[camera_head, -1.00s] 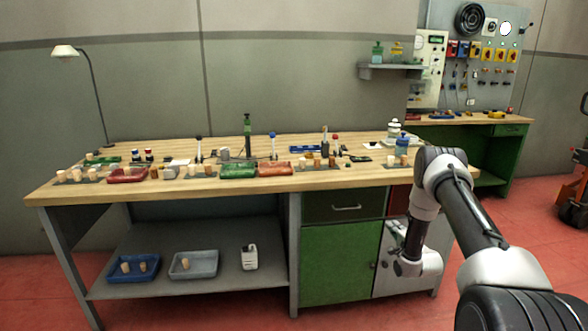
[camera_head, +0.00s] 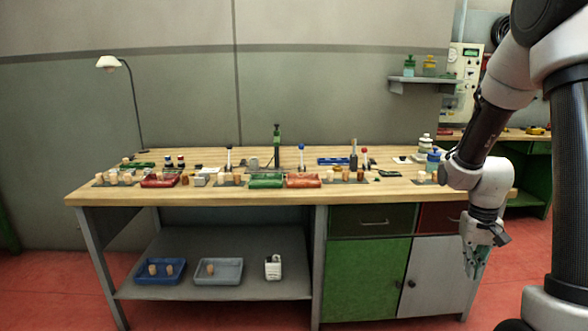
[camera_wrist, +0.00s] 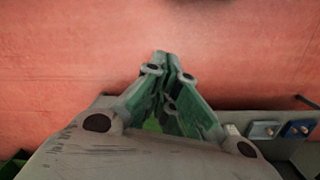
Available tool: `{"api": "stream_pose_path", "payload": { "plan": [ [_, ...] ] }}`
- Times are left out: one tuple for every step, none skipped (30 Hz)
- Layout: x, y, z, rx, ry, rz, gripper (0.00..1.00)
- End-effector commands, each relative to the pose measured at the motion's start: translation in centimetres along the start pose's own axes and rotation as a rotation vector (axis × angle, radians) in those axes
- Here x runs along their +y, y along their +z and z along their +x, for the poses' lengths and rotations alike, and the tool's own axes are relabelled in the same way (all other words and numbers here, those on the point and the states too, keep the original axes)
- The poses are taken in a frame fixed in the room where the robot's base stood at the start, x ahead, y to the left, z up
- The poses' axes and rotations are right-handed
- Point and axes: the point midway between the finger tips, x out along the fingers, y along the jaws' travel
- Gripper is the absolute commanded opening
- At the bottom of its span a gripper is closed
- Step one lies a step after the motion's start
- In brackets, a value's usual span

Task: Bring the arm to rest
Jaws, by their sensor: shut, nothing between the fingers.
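My gripper (camera_head: 474,268) hangs pointing down at the right of the head view, in front of the bench's grey cupboard door. Its green-padded fingers are shut and empty. In the wrist view my gripper (camera_wrist: 162,58) shows with its fingertips together over the red floor (camera_wrist: 70,60). My arm is folded, with its upper links raised at the right edge of the head view. Cork stoppers (camera_head: 127,177) stand on the bench top, to the left of my gripper and apart from it.
The wooden workbench (camera_head: 330,193) carries red trays (camera_head: 160,181), a green tray (camera_head: 266,181) and several small tools. Its lower shelf holds a blue tray (camera_head: 160,281), a grey tray (camera_head: 235,278) and a white bottle (camera_head: 273,267). A second bench stands behind my arm. Floor in front is clear.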

Motion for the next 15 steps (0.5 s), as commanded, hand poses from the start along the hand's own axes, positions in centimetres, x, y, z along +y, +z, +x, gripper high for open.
{"api": "stream_pose_path", "payload": {
  "plan": [
    [-0.3,2.1,-2.6,-0.003,-0.001,-0.032,0.0],
    [-0.4,3.4,-3.8,-0.008,-0.002,-0.051,0.0],
    [-0.6,5.1,-5.4,-0.015,-0.005,-0.072,0.0],
    [-0.7,6.3,-6.5,-0.017,-0.007,-0.088,0.0],
    [-0.8,7.6,-7.5,-0.016,-0.009,-0.102,0.0],
    [-1.0,9.1,-8.8,-0.011,-0.013,-0.121,0.0],
    [-1.1,10.3,-9.7,-0.005,-0.016,-0.132,0.0],
    [-1.2,11.4,-10.6,0.004,-0.019,-0.14,0.0],
    [-1.4,12.8,-11.6,0.02,-0.024,-0.151,0.0],
    [-1.5,13.7,-12.3,0.037,-0.028,-0.157,0.0],
    [-1.6,14.6,-12.9,0.056,-0.032,-0.161,0.0],
    [-1.7,15.6,-13.8,0.09,-0.037,-0.167,0.0],
    [-1.8,16.2,-14.4,0.119,-0.042,-0.173,0.0],
    [-1.9,16.7,-15.0,0.153,-0.047,-0.178,0.0],
    [-2.0,17.3,-15.8,0.198,-0.053,-0.185,0.0]
  ]
}}
